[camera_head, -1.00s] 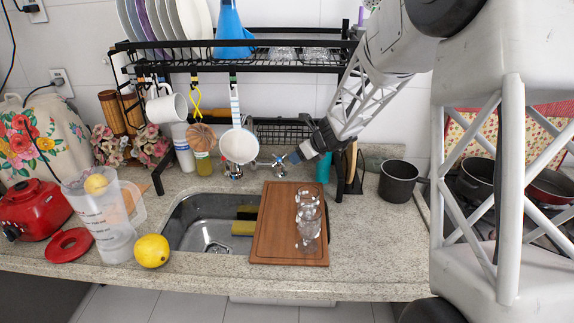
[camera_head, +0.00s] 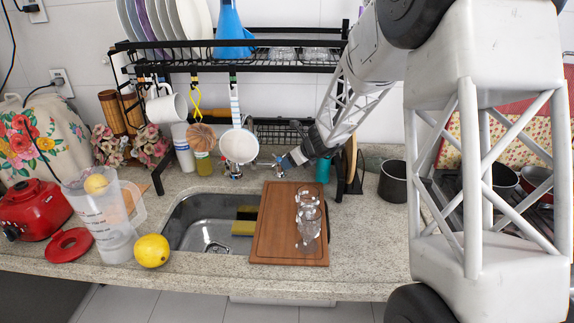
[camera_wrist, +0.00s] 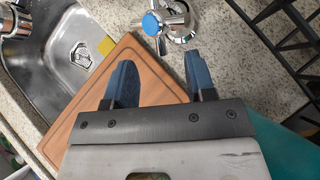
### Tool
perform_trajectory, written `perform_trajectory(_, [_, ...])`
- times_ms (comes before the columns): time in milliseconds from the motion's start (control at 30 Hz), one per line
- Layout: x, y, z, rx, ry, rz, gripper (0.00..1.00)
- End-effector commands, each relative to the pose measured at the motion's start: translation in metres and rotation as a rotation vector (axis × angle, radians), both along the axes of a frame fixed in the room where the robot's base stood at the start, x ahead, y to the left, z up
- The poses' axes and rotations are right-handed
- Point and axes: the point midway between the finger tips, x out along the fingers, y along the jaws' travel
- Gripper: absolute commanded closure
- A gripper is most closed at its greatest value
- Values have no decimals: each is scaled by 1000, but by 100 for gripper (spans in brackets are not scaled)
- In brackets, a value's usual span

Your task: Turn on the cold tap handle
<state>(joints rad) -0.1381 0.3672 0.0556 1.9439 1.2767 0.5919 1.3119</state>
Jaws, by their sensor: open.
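The cold tap handle (camera_wrist: 160,22) is a chrome cross handle with a blue cap, at the top of the wrist view. In the head view the cold tap handle (camera_head: 279,167) is small, behind the cutting board under the rack. My gripper (camera_wrist: 158,60) is open, its two blue fingers apart and empty. The handle lies just beyond the fingertips, with no contact visible. In the head view my gripper (camera_head: 288,161) is right beside the handle, on its right. Another tap handle (camera_head: 233,171) stands to the left, under the hanging white pan.
A wooden cutting board (camera_head: 262,240) with clear glasses (camera_head: 308,218) covers the sink's right part; it lies below the fingers in the wrist view. The black rack (camera_head: 300,68) stands above the taps. A teal object (camera_head: 323,170) and dark pot (camera_head: 392,182) are to the right.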

Motion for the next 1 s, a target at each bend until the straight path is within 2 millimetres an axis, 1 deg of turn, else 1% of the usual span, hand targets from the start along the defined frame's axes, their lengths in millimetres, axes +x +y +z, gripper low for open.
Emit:
perform_trajectory(33, [2, 4, -5, -1, 2, 1, 50])
perform_trajectory(100, [5, 7, -9, 0, 1, 1, 50])
perform_trajectory(300, [10, 15, -18, 1, 1, 0, 50])
perform_trajectory(733, [12, 17, -21, 0, 0, 0, 50])
perform_trajectory(767, [12, 17, -21, 0, 0, 0, 53])
perform_trajectory(1000, [11, 17, -21, 0, 0, 0, 89])
